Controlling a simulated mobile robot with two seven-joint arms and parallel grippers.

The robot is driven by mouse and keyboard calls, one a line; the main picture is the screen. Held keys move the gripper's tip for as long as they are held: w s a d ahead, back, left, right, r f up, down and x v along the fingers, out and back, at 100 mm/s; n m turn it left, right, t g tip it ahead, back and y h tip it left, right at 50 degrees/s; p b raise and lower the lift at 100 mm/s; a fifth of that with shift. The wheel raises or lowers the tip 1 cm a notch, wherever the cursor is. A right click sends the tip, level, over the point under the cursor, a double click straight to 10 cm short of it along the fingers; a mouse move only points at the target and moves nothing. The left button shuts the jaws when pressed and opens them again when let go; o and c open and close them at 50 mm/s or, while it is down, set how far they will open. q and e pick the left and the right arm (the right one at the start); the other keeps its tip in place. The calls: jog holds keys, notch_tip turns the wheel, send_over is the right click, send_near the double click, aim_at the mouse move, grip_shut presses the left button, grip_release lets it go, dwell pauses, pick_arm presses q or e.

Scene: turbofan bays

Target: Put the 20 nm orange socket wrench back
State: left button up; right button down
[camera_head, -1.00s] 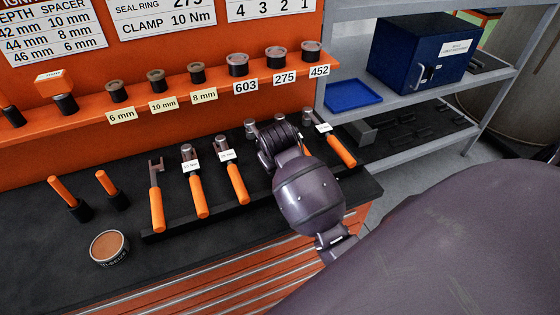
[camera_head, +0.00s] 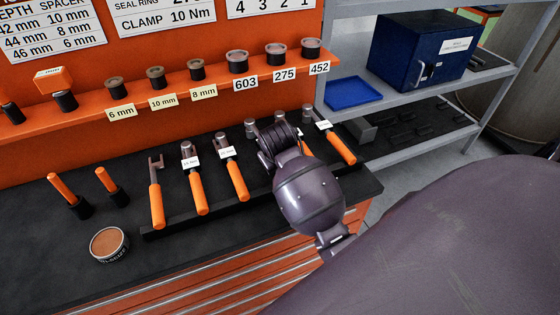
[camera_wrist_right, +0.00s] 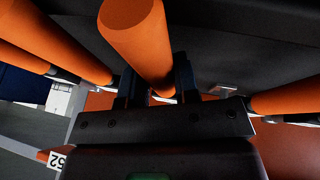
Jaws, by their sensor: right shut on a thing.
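My right gripper (camera_wrist_right: 157,85) is shut on the orange handle of a socket wrench (camera_wrist_right: 136,40), one finger on each side of it. In the head view my right wrist covers the gripper and most of this wrench, and its label is hidden. It is at the black rack (camera_head: 165,231), between other orange-handled wrenches; whether it rests in the rack I cannot tell. To the left stand two labelled wrenches (camera_head: 199,191) (camera_head: 236,176) and one with an open-ended head (camera_head: 156,200). To the right is another labelled wrench (camera_head: 340,148). My left gripper is out of view.
Two orange-handled tools (camera_head: 62,190) (camera_head: 107,181) and a round tin (camera_head: 108,245) stand on the left of the bench. An orange ledge (camera_head: 215,82) with several sockets runs behind. Grey shelves with a blue tray (camera_head: 353,93) and blue box (camera_head: 420,55) stand right.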

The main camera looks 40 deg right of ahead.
jog(key=c, duration=0.8)
grip_release()
jog(key=shift+f, duration=0.1)
jog(key=v, duration=1.1)
jog(key=shift+f, duration=0.1)
jog(key=s+a+f+y, duration=0.1)
jog(key=s+f, duration=0.2)
jog(key=s, duration=0.5)
jog(key=s+a+f+n+y, duration=0.1)
jog(key=s+f, duration=0.3)
jog(key=s, duration=0.3)
jog(key=s+a+f+y, duration=0.1)
jog(key=s+f, duration=0.2)
jog(key=s, duration=0.5)
jog(key=w+f+t, duration=0.2)
jog(key=f, duration=0.2)
jog(key=w+f+t+b, duration=0.1)
jog(key=w+f+t, duration=0.2)
jog(key=f, duration=0.1)
jog(key=w+f+n+t+b, duration=0.1)
jog(key=w+f+t, duration=0.1)
jog(key=f, duration=0.3)
jog(key=shift+w+a, duration=0.15)
jog(key=shift+w, duration=0.05)
